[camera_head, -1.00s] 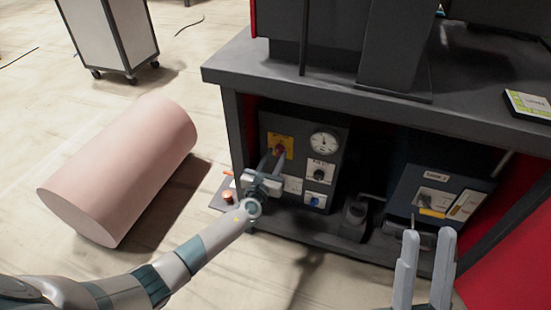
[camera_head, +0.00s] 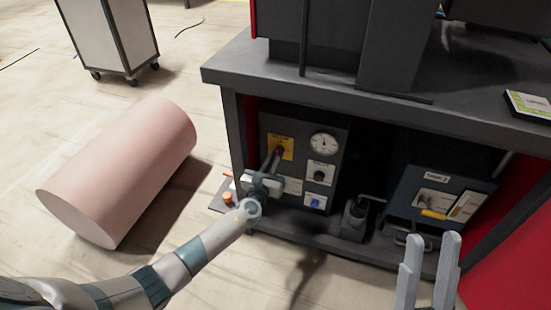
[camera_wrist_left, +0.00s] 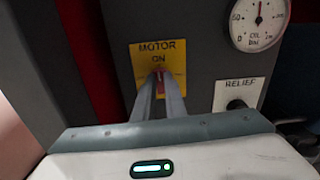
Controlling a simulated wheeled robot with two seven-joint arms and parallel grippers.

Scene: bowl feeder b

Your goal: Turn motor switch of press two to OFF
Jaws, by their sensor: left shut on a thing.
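The motor switch (camera_wrist_left: 160,77) is a small red knob on a yellow plate (camera_wrist_left: 179,55) in the left wrist view. The plate reads MOTOR, with ON above the knob. In the head view this yellow plate (camera_head: 287,142) is at the upper left of the dark control panel (camera_head: 300,130). My left gripper (camera_head: 277,155) reaches it from the front and is shut on the knob, its fingers hiding most of it; its fingers also fill the middle of the left wrist view (camera_wrist_left: 160,88). My right gripper (camera_head: 429,250) is open and empty, in front of the bench at lower right.
A round gauge (camera_head: 323,145) and the RELIEF knob (camera_head: 319,176) are right of the switch. A blue box (camera_head: 440,185) stands further right under the dark bench top (camera_head: 310,80). A pink cylinder (camera_head: 120,172) lies on the floor at left, near a wheeled cabinet (camera_head: 108,35).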

